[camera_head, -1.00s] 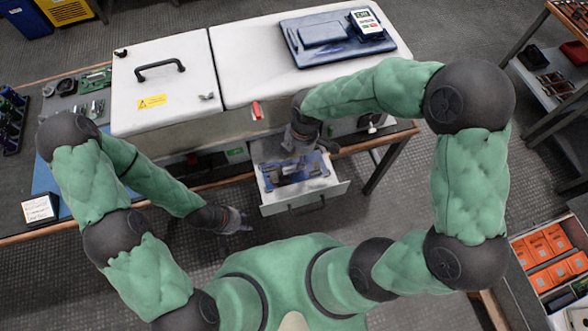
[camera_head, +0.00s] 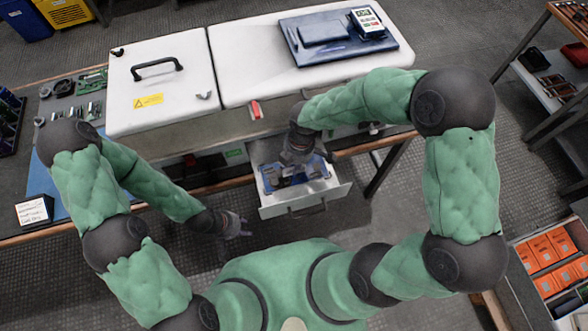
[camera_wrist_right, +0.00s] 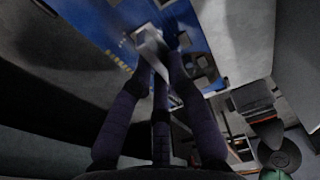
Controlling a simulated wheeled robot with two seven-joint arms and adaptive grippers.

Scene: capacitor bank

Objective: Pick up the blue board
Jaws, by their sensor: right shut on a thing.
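The blue board (camera_head: 319,167) lies in the open white drawer (camera_head: 337,196) below the workbench, partly hidden by my right gripper. It also shows in the right wrist view (camera_wrist_right: 108,32), at the top, with dark and metallic parts on it. My right gripper (camera_head: 297,172) reaches down into the drawer. Its fingers (camera_wrist_right: 158,50) are shut on the board at a part standing on its face. My left gripper (camera_head: 238,225) is open and empty, left of the drawer and apart from it.
A white cabinet (camera_head: 240,60) with a handled lid stands on the bench above the drawer. A dark blue tray (camera_head: 380,52) with a meter (camera_head: 366,20) lies on top of it. A shelf with orange boxes (camera_head: 545,255) stands at the right. The floor before the drawer is clear.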

